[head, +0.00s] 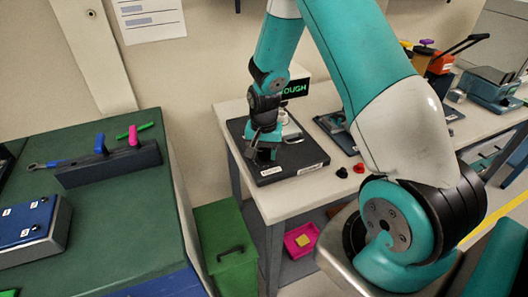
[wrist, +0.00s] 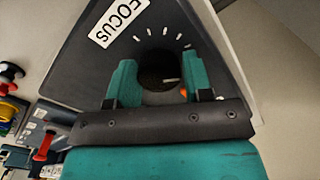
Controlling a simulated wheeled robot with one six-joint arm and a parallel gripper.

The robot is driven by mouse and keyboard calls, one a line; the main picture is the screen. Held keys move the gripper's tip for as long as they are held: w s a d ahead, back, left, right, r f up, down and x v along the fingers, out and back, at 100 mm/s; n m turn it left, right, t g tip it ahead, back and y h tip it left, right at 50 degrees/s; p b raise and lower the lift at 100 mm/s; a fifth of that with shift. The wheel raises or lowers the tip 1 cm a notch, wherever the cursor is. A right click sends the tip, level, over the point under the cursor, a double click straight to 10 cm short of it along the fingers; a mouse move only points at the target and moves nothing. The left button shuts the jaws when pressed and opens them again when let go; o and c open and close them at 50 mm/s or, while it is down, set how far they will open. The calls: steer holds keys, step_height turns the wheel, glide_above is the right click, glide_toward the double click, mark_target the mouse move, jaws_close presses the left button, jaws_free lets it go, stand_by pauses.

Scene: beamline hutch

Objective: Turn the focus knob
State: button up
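The focus knob (wrist: 157,68) is dark and round with a pale pointer line, on a dark panel (wrist: 75,70) with a white FOCUS label (wrist: 118,20) and an arc of white tick marks. My gripper (wrist: 159,70) has one teal finger on each side of the knob. In the head view my gripper (head: 264,153) points down over the dark panel box (head: 300,160) on the white bench and hides the knob. A screen (head: 294,89) behind shows green letters, "OUGH", partly covered by my arm.
Red and black knobs (head: 350,170) and a second device (head: 337,128) sit right of the panel. A green bench (head: 110,215) with a blue box (head: 30,228) stands at left. A green bin (head: 225,245) is below.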

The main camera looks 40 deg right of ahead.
mark_target(264, 152)
steer(key=shift+o, duration=1.3)
step_height(264, 152, up, 17)
steer(key=b, duration=0.1)
steer(key=shift+r+b, duration=0.2)
steer(key=shift+b, duration=0.1)
steer(key=s+a+r+n+y, duration=0.2)
steer(key=s+a+r+n, duration=0.1)
steer(key=s+a+n, duration=0.5)
steer(key=s+a+r+n+y, duration=0.2)
steer(key=s+a+n, duration=0.6)
steer(key=s+a, duration=0.6)
steer(key=shift+s+a+r, duration=0.15)
steer(key=shift+a+r, duration=0.15)
steer(key=shift+r, duration=0.45)
